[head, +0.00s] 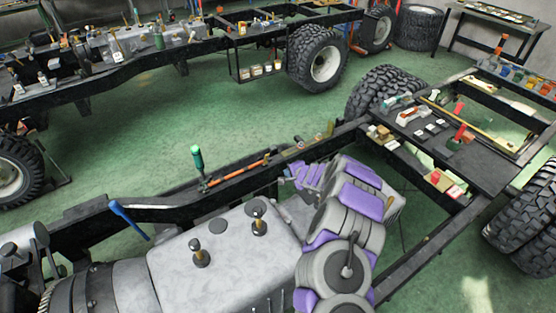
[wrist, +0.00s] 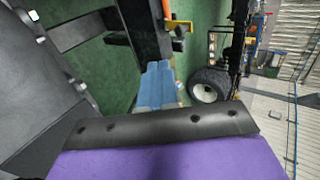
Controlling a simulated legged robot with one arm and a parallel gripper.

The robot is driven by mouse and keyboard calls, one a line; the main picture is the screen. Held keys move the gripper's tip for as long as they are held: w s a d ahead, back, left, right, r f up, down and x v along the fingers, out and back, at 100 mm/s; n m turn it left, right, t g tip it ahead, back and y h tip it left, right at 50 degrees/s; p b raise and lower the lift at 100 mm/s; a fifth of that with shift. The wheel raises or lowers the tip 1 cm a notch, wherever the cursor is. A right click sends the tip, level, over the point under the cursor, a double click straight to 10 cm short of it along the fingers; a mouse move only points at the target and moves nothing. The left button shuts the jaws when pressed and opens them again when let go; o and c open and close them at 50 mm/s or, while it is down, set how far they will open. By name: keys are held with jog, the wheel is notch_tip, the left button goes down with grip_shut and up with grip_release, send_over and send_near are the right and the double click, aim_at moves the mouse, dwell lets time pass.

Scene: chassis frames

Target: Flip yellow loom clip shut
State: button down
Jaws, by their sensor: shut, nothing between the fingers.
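A small yellow-orange piece (wrist: 178,27), which looks like the loom clip, shows in the wrist view on the dark rail just beyond my fingertips. Whether its flap is up or down is too small to tell. My gripper (wrist: 160,66) shows there as blue-grey fingers together, with nothing between them and a gap to the yellow piece. In the head view my gripper (head: 287,171) is beside the black chassis rail (head: 262,178), at the end of my purple and grey arm. The clip cannot be picked out surely in the head view.
A green-handled tool (head: 197,157) stands up from the rail, and an orange rod (head: 240,169) lies along it. A blue-handled tool (head: 128,218) and a grey engine block (head: 222,258) are nearer. A parts-covered deck (head: 430,150) is at right.

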jog(key=shift+a+f, duration=0.15)
jog(key=shift+a, duration=0.1)
jog(key=shift+d, duration=0.1)
jog(key=w+r+x, duration=0.1)
jog(key=r+x, duration=0.1)
jog(key=x, duration=1)
jog(key=shift+w+a+b, duration=0.4)
jog(key=shift+w+a, duration=0.05)
jog(key=shift+w, duration=0.1)
jog(key=shift+f, duration=0.1)
jog(key=shift+r, duration=0.2)
